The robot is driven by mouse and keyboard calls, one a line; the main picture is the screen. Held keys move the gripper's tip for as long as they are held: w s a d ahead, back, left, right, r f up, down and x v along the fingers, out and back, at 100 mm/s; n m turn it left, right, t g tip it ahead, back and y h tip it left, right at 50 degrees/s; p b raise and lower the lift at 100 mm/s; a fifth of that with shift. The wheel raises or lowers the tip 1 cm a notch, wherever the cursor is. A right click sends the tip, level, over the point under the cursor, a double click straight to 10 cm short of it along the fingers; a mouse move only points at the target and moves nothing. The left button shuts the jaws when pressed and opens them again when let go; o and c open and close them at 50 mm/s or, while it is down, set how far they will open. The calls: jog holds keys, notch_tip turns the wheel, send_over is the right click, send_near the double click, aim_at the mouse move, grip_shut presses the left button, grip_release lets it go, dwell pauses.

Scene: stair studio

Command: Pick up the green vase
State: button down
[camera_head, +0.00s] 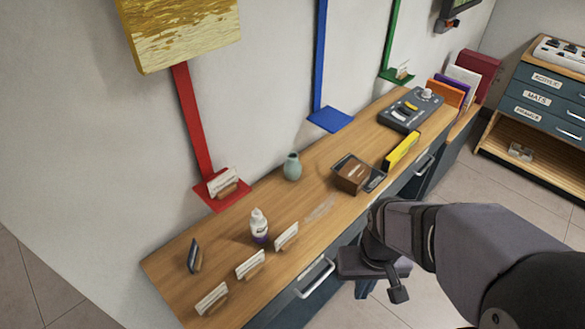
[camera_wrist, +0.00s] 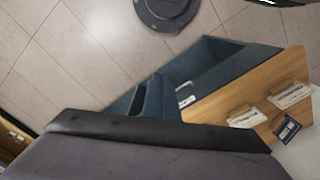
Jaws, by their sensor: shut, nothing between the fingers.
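The green vase (camera_head: 292,167) is small, rounded and grey-green with a narrow neck. It stands upright on the wooden counter (camera_head: 320,212), near the wall, in the head view. My gripper (camera_head: 398,292) is shut and empty, low in front of the counter's front edge, to the right of the vase and well apart from it. The vase does not show in the wrist view, where a large dark part of my own arm fills the bottom.
A white bottle (camera_head: 258,226) and several card holders (camera_head: 250,264) stand left of the vase. A brown box (camera_head: 350,174) on a dark tray stands to its right, with a yellow item (camera_head: 401,150) beyond. A red shelf (camera_head: 214,197) and blue shelf (camera_head: 330,119) adjoin the wall.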

jog(key=c, duration=1.3)
grip_release()
jog(key=shift+o, duration=0.2)
